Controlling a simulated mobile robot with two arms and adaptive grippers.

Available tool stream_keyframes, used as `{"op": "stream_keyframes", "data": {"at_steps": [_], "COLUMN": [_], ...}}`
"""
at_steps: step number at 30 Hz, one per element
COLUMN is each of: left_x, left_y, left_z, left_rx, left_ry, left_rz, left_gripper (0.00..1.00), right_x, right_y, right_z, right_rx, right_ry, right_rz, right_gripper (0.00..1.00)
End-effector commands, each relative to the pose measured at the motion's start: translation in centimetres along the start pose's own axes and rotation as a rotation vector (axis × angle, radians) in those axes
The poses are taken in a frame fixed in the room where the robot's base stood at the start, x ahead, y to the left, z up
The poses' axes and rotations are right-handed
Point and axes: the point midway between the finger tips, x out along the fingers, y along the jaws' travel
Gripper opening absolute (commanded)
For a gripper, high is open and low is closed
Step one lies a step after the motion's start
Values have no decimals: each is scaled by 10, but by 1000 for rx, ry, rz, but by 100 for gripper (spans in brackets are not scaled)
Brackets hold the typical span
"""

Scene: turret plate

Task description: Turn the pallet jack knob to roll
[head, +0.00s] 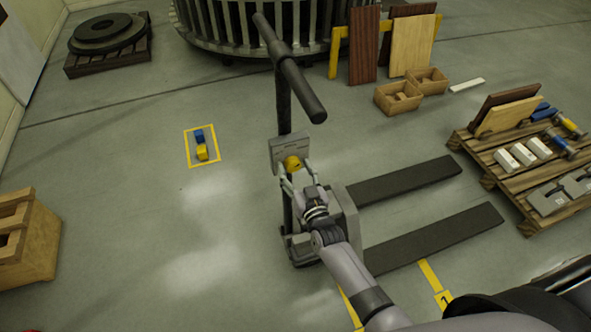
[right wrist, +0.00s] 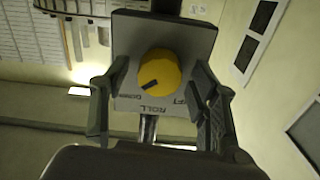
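The pallet jack (head: 335,220) stands mid-floor, its dark handle upright. The yellow knob (head: 292,163) is on a grey plate (head: 283,149) on its column. In the right wrist view the knob (right wrist: 160,68) shows a black pointer mark slanting to the lower left. The ROLL label (right wrist: 154,108) is below the knob; part of another label, ending in FT, is to its right. The mark points left of ROLL, toward smaller lettering. My right gripper (head: 297,175) is open, its fingers on either side of the knob with gaps visible. My left gripper is not in view.
The jack's two dark forks (head: 440,240) extend right. A wooden pallet (head: 510,175) with parts stands at the right; a wooden crate (head: 38,245) at the left. Blue and yellow blocks lie in a yellow floor square (head: 187,150).

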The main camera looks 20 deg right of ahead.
Motion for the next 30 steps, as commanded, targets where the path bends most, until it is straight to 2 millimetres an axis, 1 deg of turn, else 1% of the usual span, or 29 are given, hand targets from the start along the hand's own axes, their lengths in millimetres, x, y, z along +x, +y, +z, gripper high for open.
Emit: {"op": "stream_keyframes", "data": {"at_steps": [1, 2, 19, 25, 30], "left_x": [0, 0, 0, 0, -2], "left_y": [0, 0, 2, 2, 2], "left_z": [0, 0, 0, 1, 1], "left_rx": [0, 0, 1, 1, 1], "left_ry": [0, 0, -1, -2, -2], "left_rz": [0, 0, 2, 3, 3], "left_gripper": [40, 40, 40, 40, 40], "right_x": [0, 0, 0, 0, 0], "right_y": [0, 0, 0, 0, 0], "right_z": [0, 0, 0, 0, 0], "right_rx": [0, 0, 0, -11, -66], "right_ry": [0, 0, 0, 0, -1], "right_rz": [0, 0, 0, 0, 1], "right_gripper": [50, 48, 10, 10, 10]}}
